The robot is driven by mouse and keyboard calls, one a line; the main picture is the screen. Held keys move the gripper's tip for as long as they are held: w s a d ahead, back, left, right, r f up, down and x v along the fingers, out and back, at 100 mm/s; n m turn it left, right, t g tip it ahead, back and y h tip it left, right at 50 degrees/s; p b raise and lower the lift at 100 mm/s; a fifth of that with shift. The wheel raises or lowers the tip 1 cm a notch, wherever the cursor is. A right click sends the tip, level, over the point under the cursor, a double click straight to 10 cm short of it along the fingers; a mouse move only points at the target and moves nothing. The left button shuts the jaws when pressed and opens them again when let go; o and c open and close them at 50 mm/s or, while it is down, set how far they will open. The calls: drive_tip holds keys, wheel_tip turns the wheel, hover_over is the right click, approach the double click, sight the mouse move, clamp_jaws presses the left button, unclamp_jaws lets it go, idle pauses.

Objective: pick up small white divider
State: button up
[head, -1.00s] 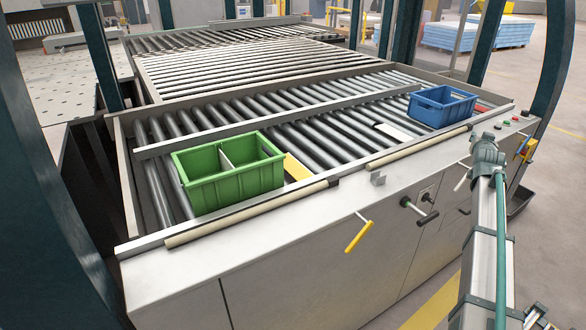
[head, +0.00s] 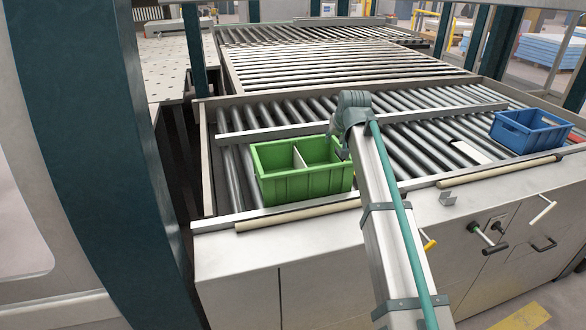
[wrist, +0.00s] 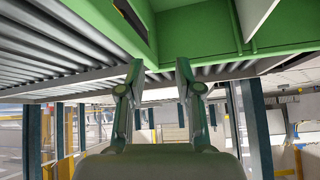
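A green bin (head: 290,182) stands on the rollers in the head view, with a thin white divider (head: 299,158) upright across its inside. In the wrist view the green bin (wrist: 180,35) fills the top, and a white panel that looks like the divider (wrist: 254,14) shows at upper right. My gripper (wrist: 160,72) is open and empty, with its fingertips close to the bin's wall. Whether they touch it I cannot tell. In the head view my gripper is mostly hidden by my arm at the bin's right end. A flat white piece (head: 468,152) lies on the rollers farther right.
A blue bin (head: 530,132) stands at the right end of the roller bed (head: 420,140). A metal rail (head: 270,130) runs behind the green bin. Cream bars (head: 290,217) lie along the front edge, above a grey cabinet with handles.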

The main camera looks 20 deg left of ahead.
sight(299, 163)
drive_tip(key=s+a+n+g, duration=0.1)
drive_tip(key=s+a, duration=0.1)
drive_tip(key=s, duration=0.1)
drive_tip(key=s+a+n+g, duration=0.1)
drive_tip(key=s+a, duration=0.1)
drive_tip(key=s, duration=0.1)
drive_tip(key=s+a+f+n+g+h+p, duration=0.1)
drive_tip(key=s+a, duration=0.2)
drive_tip(key=p+x, duration=0.3)
drive_tip(key=x, duration=0.7)
drive_tip(key=shift+a+f, duration=0.15)
clamp_jaws()
